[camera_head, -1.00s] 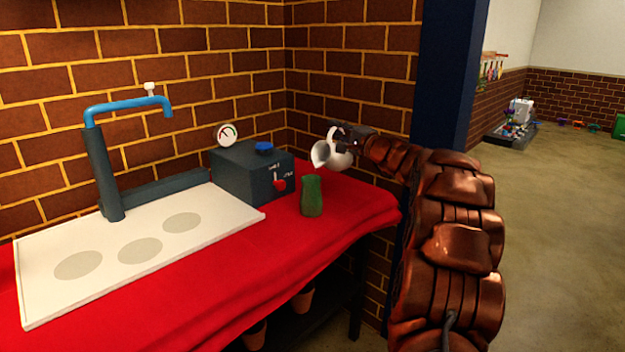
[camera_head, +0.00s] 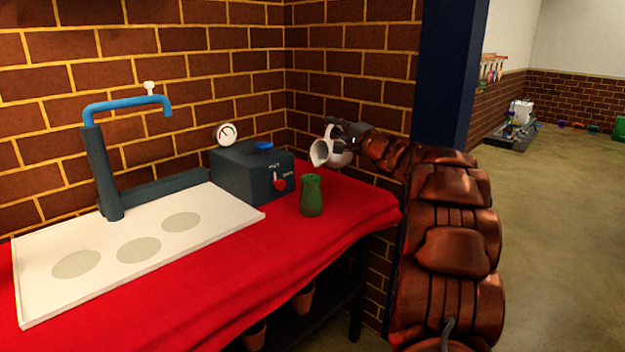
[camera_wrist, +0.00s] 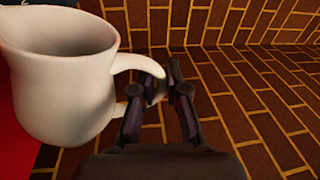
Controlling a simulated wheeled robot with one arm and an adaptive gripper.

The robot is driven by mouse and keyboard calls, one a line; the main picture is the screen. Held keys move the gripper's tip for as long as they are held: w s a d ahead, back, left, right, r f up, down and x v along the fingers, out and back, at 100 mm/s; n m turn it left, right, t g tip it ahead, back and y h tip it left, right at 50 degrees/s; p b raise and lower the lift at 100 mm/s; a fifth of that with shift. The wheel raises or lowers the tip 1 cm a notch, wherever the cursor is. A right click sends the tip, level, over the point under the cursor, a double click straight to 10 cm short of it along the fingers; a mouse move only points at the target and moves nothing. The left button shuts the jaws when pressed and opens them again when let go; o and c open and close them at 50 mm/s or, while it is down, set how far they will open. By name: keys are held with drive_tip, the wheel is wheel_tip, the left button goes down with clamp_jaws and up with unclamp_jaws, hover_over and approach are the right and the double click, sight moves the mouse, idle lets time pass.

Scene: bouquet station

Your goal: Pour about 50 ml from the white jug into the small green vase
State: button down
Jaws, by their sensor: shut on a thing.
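The white jug (camera_head: 326,150) is held above the red-covered table, a little above and to the right of the small green vase (camera_head: 312,195). It leans toward the left in the head view. My gripper (camera_head: 351,136) is shut on the jug's handle, which also shows between the fingers (camera_wrist: 160,92) in the wrist view. The jug fills the left of the wrist view (camera_wrist: 62,85), with its wide mouth showing; I cannot make out the liquid level. The vase stands upright on the red cloth, apart from the jug. Its inside is not visible.
A dark box (camera_head: 245,172) with a blue knob and red marker stands left of the vase. A white board (camera_head: 100,262) with grey circles lies at left, under a blue tap (camera_head: 125,104). Brick walls close the back. The cloth (camera_head: 270,260) before the vase is clear.

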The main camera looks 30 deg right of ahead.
drive_tip(key=shift+a+r+n+b, duration=0.15)
drive_tip(key=shift+a+n+b, duration=0.2)
drive_tip(key=shift+b, duration=0.2)
drive_tip(key=shift+d+r+p, duration=0.15)
drive_tip(key=shift+p, duration=0.25)
drive_tip(key=m+p, duration=0.1)
drive_tip(key=d+f+m+p, duration=0.1)
drive_tip(key=shift+w+d+m, duration=0.2)
drive_tip(key=shift+d+m, duration=0.05)
drive_tip(key=shift+m, duration=0.1)
drive_tip(key=shift+d+f+m+p, duration=0.4)
drive_tip(key=shift+f+m+p, duration=0.1)
drive_tip(key=shift+f+p, duration=0.15)
drive_tip(key=shift+w+d+f+m+h+p, duration=0.25)
drive_tip(key=shift+d+f+m+h+p, duration=0.25)
drive_tip(key=shift+m+p, duration=0.65)
drive_tip(key=shift+d+f+m+p, duration=0.45)
drive_tip(key=shift+f+p, duration=0.2)
drive_tip(key=shift+p, duration=0.05)
drive_tip(key=shift+w+d+f+p, duration=0.1)
drive_tip(key=shift+p, duration=0.25)
